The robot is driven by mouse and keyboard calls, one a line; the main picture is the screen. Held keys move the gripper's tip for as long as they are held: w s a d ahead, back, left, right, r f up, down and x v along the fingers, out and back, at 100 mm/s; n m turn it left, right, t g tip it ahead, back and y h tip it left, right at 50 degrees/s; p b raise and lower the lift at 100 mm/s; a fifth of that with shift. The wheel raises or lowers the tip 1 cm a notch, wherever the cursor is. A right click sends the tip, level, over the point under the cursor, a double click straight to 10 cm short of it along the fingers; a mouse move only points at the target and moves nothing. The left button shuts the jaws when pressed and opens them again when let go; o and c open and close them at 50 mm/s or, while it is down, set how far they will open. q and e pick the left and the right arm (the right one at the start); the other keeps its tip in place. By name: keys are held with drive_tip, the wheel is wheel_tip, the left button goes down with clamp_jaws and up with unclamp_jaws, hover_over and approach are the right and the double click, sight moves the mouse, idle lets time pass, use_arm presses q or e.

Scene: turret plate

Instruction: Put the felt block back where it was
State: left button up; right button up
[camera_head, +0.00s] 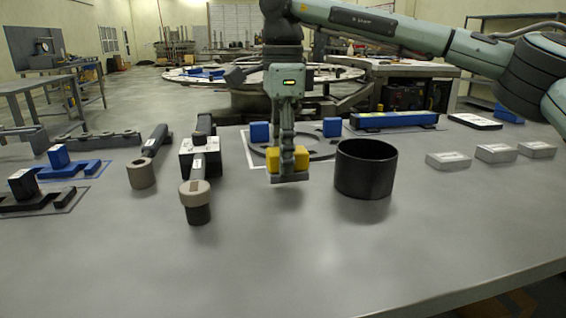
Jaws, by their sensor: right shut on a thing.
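My right gripper (288,172) hangs down from above at the middle of the table, in front of a dark ring plate (322,155). It is shut on a yellow block (301,157), which shows on both sides of the near finger. The block appears to be above the tabletop; its underside is hidden by the fingertips. No label tells which block is felt; the yellow one is the one held. Two blue blocks stand at the ring plate, one at its left (260,132) and one at its right (332,127). My left gripper is not in view.
A black open cup (365,170) stands close right of the gripper. Left are a handled tool with a beige collar (195,193) and another tool (142,173). Several pale small blocks (447,161) lie at the right. The table front (300,255) is clear.

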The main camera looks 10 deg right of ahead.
drive_tip(key=shift+f, duration=0.95)
drive_tip(key=shift+f, duration=0.1)
drive_tip(key=shift+f, duration=0.15)
drive_tip(key=o, duration=1.1)
